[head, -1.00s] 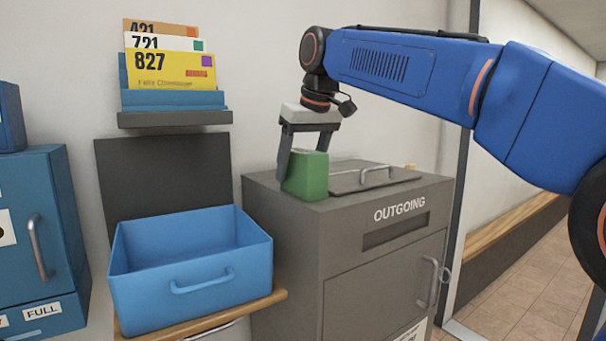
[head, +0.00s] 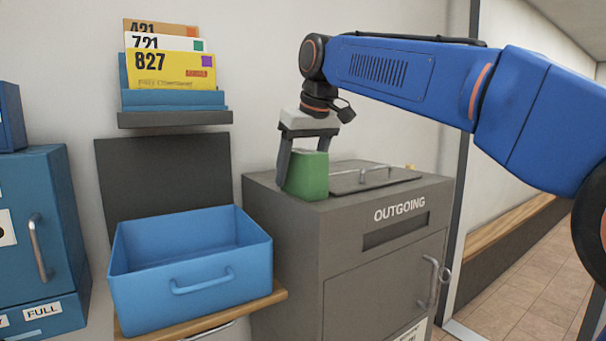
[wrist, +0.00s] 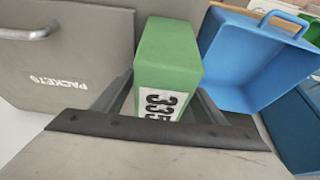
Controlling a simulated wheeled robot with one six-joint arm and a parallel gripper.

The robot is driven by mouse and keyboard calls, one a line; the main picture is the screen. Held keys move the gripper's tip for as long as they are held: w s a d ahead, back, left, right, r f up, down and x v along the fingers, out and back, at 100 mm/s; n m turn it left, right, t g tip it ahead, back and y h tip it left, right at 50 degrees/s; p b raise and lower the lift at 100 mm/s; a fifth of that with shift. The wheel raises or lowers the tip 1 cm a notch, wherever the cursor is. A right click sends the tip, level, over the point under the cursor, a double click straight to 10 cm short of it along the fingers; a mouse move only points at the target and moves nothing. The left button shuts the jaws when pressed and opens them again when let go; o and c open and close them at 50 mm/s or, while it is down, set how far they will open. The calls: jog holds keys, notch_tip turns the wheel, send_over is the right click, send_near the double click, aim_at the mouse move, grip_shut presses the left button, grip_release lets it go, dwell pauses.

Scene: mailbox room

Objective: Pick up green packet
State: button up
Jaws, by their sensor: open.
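The green packet (head: 308,176) stands on top of the grey OUTGOING box (head: 290,235), near its left front corner. My gripper (head: 303,175) points down over it, with its fingers reaching down on either side of the packet's upper part. The gripper is open. In the wrist view the green packet (wrist: 165,65) lies between the two fingers (wrist: 158,100) and shows a white label reading 335. Whether either finger touches the packet is unclear.
A hatch lid with a handle (head: 372,180) lies on the box top, right of the packet; the wrist view shows it marked PACKETS. An empty-looking blue bin (head: 190,290) stands on a wooden shelf to the left. Numbered envelopes (head: 172,70) stand on a wall rack.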

jog(key=c, duration=1.3)
